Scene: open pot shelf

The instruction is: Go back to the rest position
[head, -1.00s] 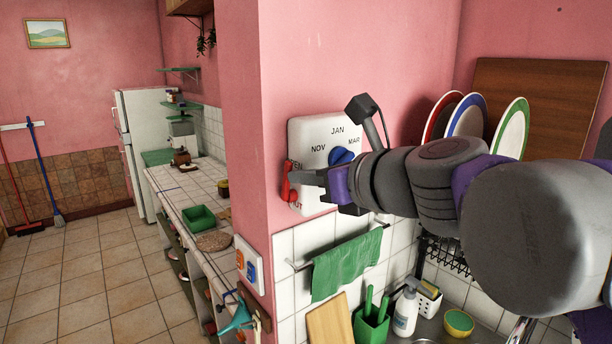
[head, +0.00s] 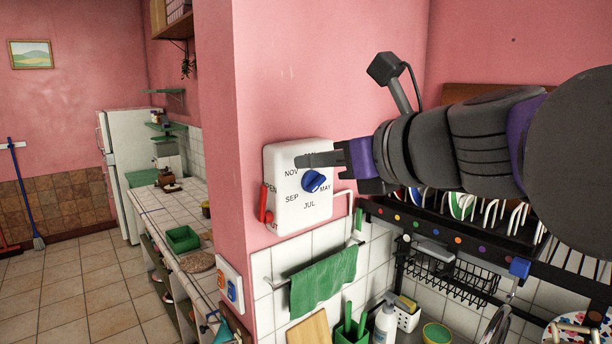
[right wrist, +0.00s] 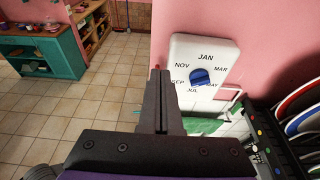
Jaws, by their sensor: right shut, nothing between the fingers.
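My right gripper (head: 302,160) is shut and empty. In the head view it reaches in from the right, and its fingers overlap the upper part of a white wall box (head: 325,210) with month names. A blue knob (head: 313,181) is on the box's front, just below the fingers. A red lever (head: 264,203) is on the box's left side, clear of the fingers. In the right wrist view the shut fingers (right wrist: 158,80) point ahead, left of the white box (right wrist: 207,50) and its blue knob (right wrist: 201,77). My left gripper is not in view.
Below the box, a green towel (head: 322,283) hangs on a rail. A dark plate rack (head: 430,222) with plates is at the right, under my arm. A pink wall corner (head: 213,130) stands left of the box. Open tiled floor (head: 75,290) lies at the left.

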